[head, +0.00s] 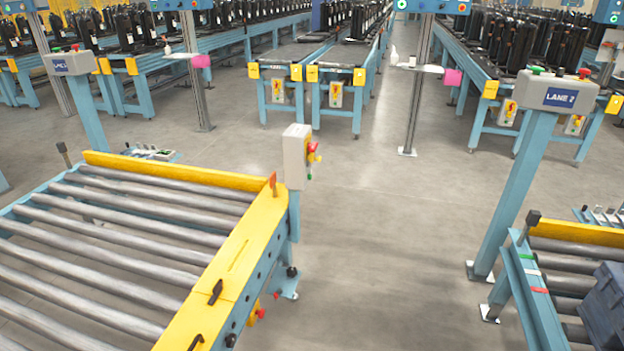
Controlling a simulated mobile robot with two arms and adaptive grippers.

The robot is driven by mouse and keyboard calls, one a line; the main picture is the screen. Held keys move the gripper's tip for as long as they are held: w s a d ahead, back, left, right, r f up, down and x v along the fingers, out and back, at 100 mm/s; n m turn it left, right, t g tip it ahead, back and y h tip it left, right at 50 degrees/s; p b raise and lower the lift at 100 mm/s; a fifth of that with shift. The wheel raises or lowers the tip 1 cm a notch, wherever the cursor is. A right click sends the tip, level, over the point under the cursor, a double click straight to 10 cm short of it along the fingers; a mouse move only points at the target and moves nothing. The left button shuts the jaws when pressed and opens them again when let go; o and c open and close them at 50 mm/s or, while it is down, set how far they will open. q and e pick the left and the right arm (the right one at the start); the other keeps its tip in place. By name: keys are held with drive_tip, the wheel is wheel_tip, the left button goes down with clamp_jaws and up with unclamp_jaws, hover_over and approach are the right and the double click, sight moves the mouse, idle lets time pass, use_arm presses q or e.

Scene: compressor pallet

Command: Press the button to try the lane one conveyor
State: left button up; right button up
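A grey control box (71,63) on a blue post stands at the upper left. Its blue label looks like a lane label, but its number is too small to read surely. Small green and red buttons (66,49) sit on its top. A second box (557,92) on a blue post at the right is marked LANE 2, with a green button (537,71) and a red button (585,73) on top. A roller conveyor (120,236) with yellow guards fills the lower left. Neither of my grippers is in view.
A pale box (297,156) with red, yellow and green controls stands at the conveyor's right corner. Another roller conveyor (572,262) carries a dark blue crate (602,305) at lower right. Clear grey floor (390,235) lies between. Lines of black cylinders (345,22) stand behind.

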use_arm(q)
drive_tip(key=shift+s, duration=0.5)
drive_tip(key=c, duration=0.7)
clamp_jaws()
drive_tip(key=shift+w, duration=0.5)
